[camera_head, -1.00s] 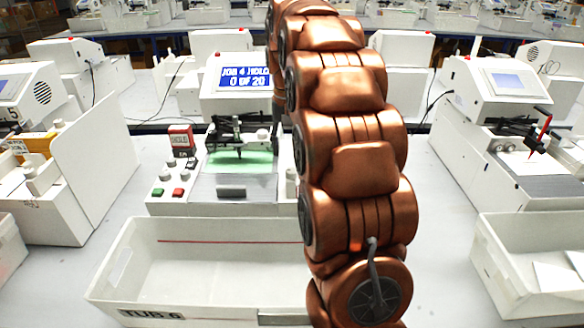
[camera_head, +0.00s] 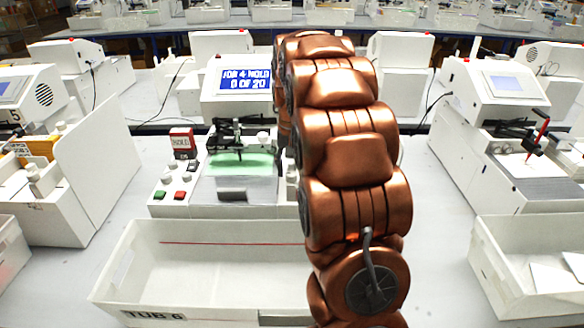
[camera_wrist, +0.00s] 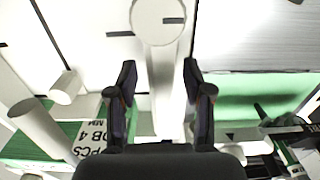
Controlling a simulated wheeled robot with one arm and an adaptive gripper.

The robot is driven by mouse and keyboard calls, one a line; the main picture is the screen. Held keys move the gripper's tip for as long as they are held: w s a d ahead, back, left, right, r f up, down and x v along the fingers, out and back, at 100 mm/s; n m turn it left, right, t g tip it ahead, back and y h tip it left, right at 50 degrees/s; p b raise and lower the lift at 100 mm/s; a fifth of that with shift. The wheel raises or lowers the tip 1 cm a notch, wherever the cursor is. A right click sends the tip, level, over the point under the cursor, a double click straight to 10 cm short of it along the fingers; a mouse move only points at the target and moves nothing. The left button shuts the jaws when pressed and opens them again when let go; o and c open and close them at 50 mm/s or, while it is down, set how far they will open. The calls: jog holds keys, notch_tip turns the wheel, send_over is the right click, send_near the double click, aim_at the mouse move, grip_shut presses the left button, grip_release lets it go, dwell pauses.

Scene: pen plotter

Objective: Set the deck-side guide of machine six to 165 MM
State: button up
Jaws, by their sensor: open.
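Machine six stands behind a tub labelled TUB 6 in the head view, with a blue screen (camera_head: 245,84) reading JOB 4 HOLD, 0 OF 20, and a green deck (camera_head: 240,164). My arm hides the right side of the machine and my gripper there. In the wrist view my gripper (camera_wrist: 159,78) is open. A white post with a round, marked top (camera_wrist: 158,20) runs between its fingers, with gaps visible on both sides. I cannot tell for sure that it is the deck-side guide. No 165 mark is readable.
The white tub (camera_head: 215,262) stands in front. Neighbouring machines flank both sides.

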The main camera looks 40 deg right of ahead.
jog(key=shift+f, duration=0.4)
grip_shut()
dwell(0.5)
